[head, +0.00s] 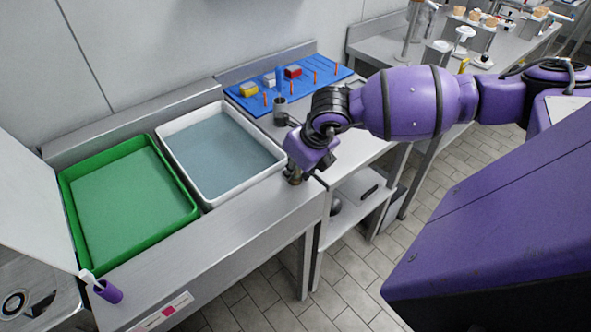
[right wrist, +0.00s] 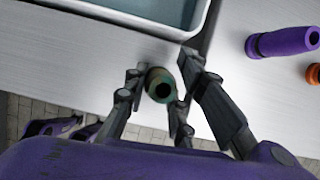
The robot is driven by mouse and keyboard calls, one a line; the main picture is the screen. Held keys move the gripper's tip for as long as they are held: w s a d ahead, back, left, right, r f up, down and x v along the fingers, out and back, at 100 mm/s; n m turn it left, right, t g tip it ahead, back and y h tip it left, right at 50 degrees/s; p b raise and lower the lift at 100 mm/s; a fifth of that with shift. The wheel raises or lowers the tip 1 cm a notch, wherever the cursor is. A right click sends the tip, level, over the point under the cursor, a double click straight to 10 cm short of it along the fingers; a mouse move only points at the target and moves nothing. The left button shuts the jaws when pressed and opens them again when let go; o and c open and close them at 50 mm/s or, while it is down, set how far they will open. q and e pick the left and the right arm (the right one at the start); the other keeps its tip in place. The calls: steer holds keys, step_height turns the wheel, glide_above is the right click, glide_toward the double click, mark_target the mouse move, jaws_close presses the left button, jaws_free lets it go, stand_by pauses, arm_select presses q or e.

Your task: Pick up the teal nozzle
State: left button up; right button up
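The teal nozzle (right wrist: 160,84) shows in the right wrist view as a short greenish tube with a dark round opening facing the camera. It is between the fingers of my right gripper (right wrist: 160,88). The fingers are close on both sides of it, but I cannot tell whether they press on it. In the head view my right gripper (head: 296,168) points down at the front edge of the metal counter, right of the white tray. It hides most of the nozzle there. My left gripper is not in view.
The white tray (head: 168,128) and green tray (head: 72,205) stand to the left. A blue board (head: 340,72) with small blocks and orange pegs is behind my arm. A purple piece (right wrist: 283,41) and an orange piece (right wrist: 313,73) lie right of the nozzle in the wrist view.

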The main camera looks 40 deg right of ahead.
jaws_close()
steer(key=shift+r, duration=0.1)
